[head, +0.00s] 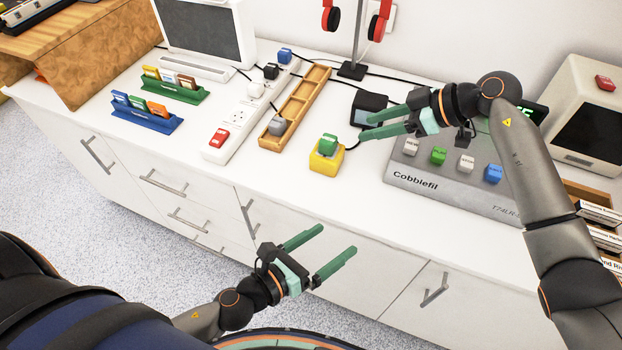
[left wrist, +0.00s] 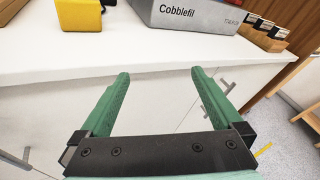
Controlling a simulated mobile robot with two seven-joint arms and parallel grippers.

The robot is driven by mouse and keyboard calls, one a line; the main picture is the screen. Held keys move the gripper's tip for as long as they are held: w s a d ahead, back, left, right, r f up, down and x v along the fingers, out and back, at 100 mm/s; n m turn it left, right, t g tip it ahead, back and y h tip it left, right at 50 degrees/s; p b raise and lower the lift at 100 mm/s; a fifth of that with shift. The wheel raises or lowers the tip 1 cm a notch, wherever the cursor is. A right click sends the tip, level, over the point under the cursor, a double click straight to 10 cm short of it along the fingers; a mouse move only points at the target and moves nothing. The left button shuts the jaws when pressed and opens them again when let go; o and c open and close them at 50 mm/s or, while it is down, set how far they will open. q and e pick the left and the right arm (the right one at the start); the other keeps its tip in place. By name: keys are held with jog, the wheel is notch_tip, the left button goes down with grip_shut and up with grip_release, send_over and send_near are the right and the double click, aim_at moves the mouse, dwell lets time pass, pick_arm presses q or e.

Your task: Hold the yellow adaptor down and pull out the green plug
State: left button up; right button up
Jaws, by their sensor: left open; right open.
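The yellow adaptor (head: 326,158) stands on the white counter near its front edge. The green plug (head: 328,142) sits in its top. In the left wrist view part of the yellow adaptor (left wrist: 80,14) shows at the upper left; the green plug is out of frame there. My left gripper (head: 329,248) is open and empty, in front of the counter and lower in the picture than the adaptor. It also shows open in the left wrist view (left wrist: 160,75). My right gripper (head: 365,120) is open over the counter, to the right of the green plug and apart from it, fingers pointing left.
A white power strip (head: 238,118) and a wooden tray (head: 298,105) lie left of the adaptor. A grey Cobblefil box (head: 415,180) with coloured plugs stands to the right. A black block (head: 369,106) is behind the right gripper. Counter left of the adaptor's front is clear.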

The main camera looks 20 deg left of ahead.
pick_arm(q)
jog(key=w+d+r+m+h, duration=0.1)
jog(key=m, duration=0.6)
jog(key=n+t+y, duration=0.4)
jog(key=n+y, duration=0.4)
jog(key=n, duration=0.1)
send_near(333, 141)
jog(key=f, duration=0.1)
jog(key=w+f, duration=0.1)
jog(key=a+f, duration=0.1)
jog(key=shift+w+a+f, duration=0.1)
jog(key=shift+w+f, duration=0.05)
jog(key=shift+f, duration=0.2)
jog(key=w, duration=1.2)
jog(key=shift+d, duration=0.2)
jog(key=c, duration=1.5)
